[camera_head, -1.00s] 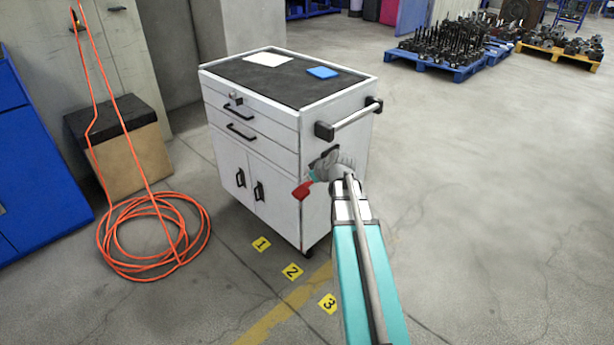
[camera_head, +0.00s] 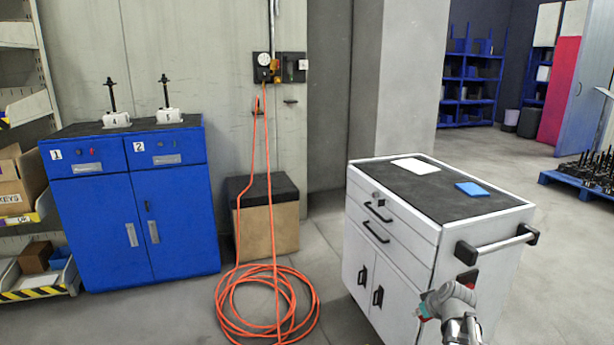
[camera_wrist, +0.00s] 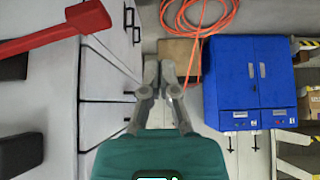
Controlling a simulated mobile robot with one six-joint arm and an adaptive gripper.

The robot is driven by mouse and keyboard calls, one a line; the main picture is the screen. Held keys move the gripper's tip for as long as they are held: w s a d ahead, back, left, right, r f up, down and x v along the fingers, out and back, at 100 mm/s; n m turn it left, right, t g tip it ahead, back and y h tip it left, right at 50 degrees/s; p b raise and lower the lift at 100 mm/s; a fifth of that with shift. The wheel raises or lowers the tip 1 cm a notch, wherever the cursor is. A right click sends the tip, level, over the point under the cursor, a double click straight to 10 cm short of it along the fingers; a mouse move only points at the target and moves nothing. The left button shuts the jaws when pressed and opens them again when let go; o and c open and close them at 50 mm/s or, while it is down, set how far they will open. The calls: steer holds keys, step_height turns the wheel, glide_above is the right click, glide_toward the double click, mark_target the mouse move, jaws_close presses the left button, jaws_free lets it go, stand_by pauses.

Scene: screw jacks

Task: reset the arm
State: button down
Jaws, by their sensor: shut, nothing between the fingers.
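My gripper (camera_wrist: 159,78) shows in the wrist view, with two grey fingers on a teal body. The fingers are shut with nothing between them. In the head view my arm's grey end section shows at the lower right, in front of the white tool cart (camera_head: 400,262); the fingertips are not clear there. In the wrist view the cart's drawer fronts (camera_wrist: 108,85) fill the left side behind the fingers. I cannot tell how far the fingers are from the cart.
A blue cabinet (camera_head: 135,225) carries two screw jacks, left (camera_head: 116,118) and right (camera_head: 169,116). An orange hose (camera_head: 268,305) lies coiled on the floor before a box (camera_head: 266,228). The cart has a side handle (camera_head: 497,246). A red bar (camera_wrist: 45,38) crosses the wrist view's upper left.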

steer(key=s+a+f+m+g+h, duration=0.3)
steer(key=s+a+g, duration=0.4)
steer(key=s+a, duration=0.85)
step_height(320, 180, up, 25)
steer(key=p, duration=2.6)
steer(key=shift+w+a+r+m+y, duration=0.15)
steer(key=shift+w+m+y, duration=0.25)
